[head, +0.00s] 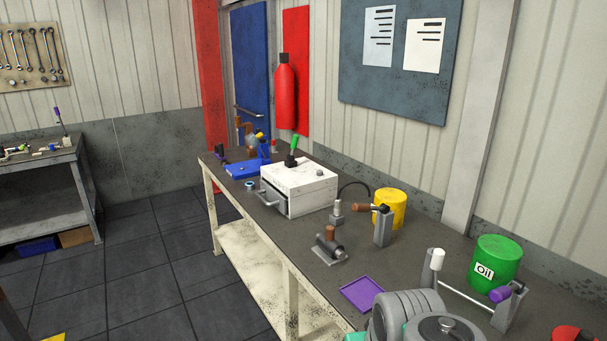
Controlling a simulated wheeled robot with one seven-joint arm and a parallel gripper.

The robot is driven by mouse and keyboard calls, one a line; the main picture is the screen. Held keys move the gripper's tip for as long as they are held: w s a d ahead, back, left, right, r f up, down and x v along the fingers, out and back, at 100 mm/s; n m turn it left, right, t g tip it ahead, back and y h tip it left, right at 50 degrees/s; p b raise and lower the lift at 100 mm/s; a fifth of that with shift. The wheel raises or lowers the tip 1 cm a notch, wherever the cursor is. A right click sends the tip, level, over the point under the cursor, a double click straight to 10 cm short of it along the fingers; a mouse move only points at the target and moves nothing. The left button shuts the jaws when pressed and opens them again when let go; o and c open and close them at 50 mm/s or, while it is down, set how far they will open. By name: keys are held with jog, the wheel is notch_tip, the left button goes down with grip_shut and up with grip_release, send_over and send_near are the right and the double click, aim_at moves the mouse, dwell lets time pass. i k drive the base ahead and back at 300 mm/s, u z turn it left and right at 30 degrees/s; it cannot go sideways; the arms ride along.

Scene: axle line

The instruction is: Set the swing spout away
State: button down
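I cannot tell for certain which thing is the swing spout. One candidate is a grey upright post (383,228) on the workbench, with a short dark arm (372,207) at its top pointing left to a brown end. It stands just in front of a yellow can (391,205). Another is a thin black curved piece (354,186) behind a small grey fitting (338,211). A grey fixture with a brown knob (329,246) sits further forward. My gripper's fingers do not show.
The workbench (350,274) also holds a white drawer box (303,192), its drawer partly open, a blue tray (243,169), a purple tray (362,294), a green oil can (495,263) and a roller stand (468,299). Grey rounded parts, probably my arm, cover the bottom.

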aim_at(438, 255)
jog(key=u, duration=0.05)
jog(key=k, duration=0.5)
jog(key=u, duration=1.55)
jog(key=i, duration=0.8)
jog(key=z, duration=2)
jog(key=i, duration=0.5)
jog(key=u, duration=0.05)
